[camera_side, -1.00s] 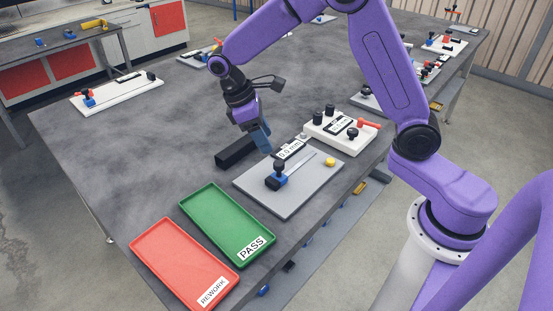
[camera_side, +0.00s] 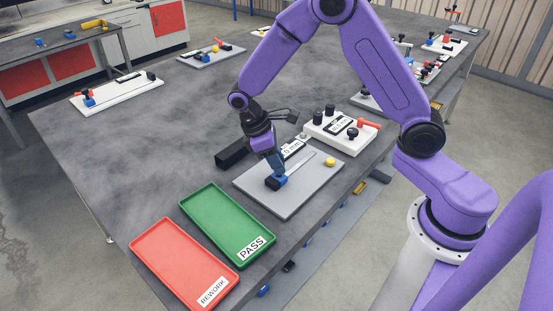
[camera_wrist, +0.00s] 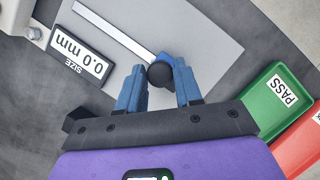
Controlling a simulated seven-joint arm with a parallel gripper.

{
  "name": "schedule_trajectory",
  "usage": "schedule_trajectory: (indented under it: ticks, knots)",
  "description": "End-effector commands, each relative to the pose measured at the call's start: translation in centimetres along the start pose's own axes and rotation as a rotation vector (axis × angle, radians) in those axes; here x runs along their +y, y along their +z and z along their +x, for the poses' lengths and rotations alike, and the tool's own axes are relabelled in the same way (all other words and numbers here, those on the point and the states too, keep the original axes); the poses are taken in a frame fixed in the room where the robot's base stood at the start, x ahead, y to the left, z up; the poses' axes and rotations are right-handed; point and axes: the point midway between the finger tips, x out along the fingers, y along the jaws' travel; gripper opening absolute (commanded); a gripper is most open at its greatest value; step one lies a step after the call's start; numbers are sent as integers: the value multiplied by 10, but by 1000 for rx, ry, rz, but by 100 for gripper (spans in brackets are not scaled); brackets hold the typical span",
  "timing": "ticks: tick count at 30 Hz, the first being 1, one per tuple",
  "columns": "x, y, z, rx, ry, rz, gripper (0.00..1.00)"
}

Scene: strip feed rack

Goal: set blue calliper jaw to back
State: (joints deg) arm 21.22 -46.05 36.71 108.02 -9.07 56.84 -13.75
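The blue calliper jaw (camera_side: 279,183) sits on a grey plate (camera_side: 300,197), at the near end of a thin silver beam (camera_side: 301,166). In the wrist view, part of the blue jaw (camera_wrist: 168,60) shows beside a round black knob (camera_wrist: 160,74). My gripper (camera_side: 276,165) is right over the jaw and hides the knob in the side view. In the wrist view, my gripper (camera_wrist: 159,88) is open, with a blue finger on each side of the knob and gaps between. A size display (camera_wrist: 80,56) reads 0.0 mm.
A green PASS tray (camera_side: 213,194) and a red REWORK tray (camera_side: 150,237) lie at the near left.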

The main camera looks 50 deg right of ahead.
Motion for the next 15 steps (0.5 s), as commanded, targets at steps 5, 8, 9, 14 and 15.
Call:
schedule_trajectory:
  ticks: [5, 8, 9, 14, 15]
  knots:
    - [0, 0, 0, 0, 0, 0, 0]
    - [2, 2, 0, 0, -1, 2, 0]
    - [6, 5, 2, 0, -1, 3, 0]
    - [32, 30, 12, -1, -3, 7, 0]
    - [39, 36, 14, 0, -2, 8, 0]
